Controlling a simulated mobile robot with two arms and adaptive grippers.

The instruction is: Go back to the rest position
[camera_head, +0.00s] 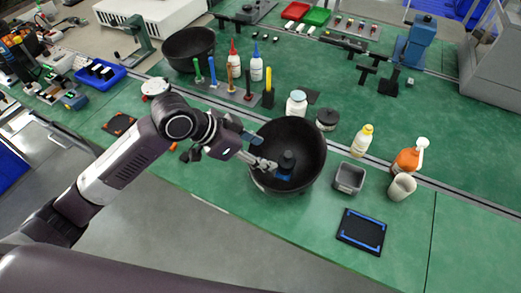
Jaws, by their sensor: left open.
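My left gripper (268,165) reaches in from the left and is open, with its fingertips over the left part of a large black bowl (309,146) on the green bench. A small dark object with a blue base (286,163) stands inside the bowl, just right of the fingertips. A gap between the fingers and that object is hard to judge. My right gripper is not in view.
A grey square container (349,178), a beige cup (402,187) and an orange pump bottle (408,158) stand right of the bowl. A black pad with blue corners (361,231) lies near the front edge. Bottles and a tool rack (225,93) stand behind. Free bench lies at front right.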

